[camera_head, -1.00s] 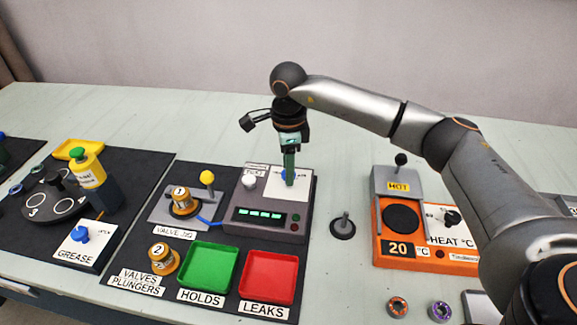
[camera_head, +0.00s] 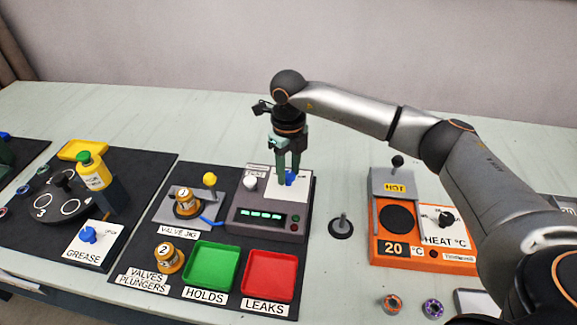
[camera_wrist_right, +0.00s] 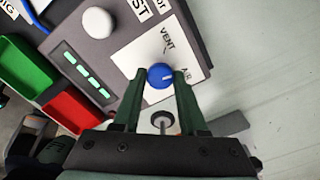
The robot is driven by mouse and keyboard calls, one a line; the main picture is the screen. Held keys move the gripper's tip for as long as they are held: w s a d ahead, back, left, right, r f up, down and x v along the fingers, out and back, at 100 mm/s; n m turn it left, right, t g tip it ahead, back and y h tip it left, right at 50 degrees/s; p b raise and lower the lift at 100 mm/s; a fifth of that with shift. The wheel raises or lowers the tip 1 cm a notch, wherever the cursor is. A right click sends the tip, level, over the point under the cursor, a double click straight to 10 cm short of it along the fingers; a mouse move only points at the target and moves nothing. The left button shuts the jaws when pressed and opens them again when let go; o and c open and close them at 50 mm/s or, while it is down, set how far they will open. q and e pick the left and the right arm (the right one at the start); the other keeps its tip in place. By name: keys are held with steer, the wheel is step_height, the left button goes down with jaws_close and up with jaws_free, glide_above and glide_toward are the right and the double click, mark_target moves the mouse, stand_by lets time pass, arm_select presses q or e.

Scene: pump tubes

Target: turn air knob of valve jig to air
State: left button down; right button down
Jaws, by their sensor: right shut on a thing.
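The blue air knob (camera_head: 290,178) sits on a white plate (camera_head: 303,185) at the right of the grey valve jig box (camera_head: 262,228). In the right wrist view the knob (camera_wrist_right: 160,76) shows a white pointer mark, with the words VENT and AIR on the plate (camera_wrist_right: 185,50); the mark points toward the AIR side. My right gripper (camera_head: 287,180) reaches down from above, its two green fingers on either side of the knob. It is shut on the knob. My left gripper is not in view.
A white knob (camera_head: 250,183) is left of the blue one. The valve stand with a yellow-topped lever (camera_head: 210,180) is further left. A green tray (camera_head: 210,266) and a red tray (camera_head: 269,275) lie in front. An orange heater (camera_head: 400,250) stands to the right.

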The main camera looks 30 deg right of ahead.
mark_target(289, 174)
steer(key=m+p, duration=0.1)
steer(key=m, duration=0.4)
steer(key=shift+r+m+p, duration=0.1)
steer(key=shift+m+p, duration=0.3)
steer(key=shift+m, duration=0.3)
steer(key=shift+c, duration=2.2)
jaws_free()
step_height(289, 174, up, 12)
steer(key=shift+r, duration=0.2)
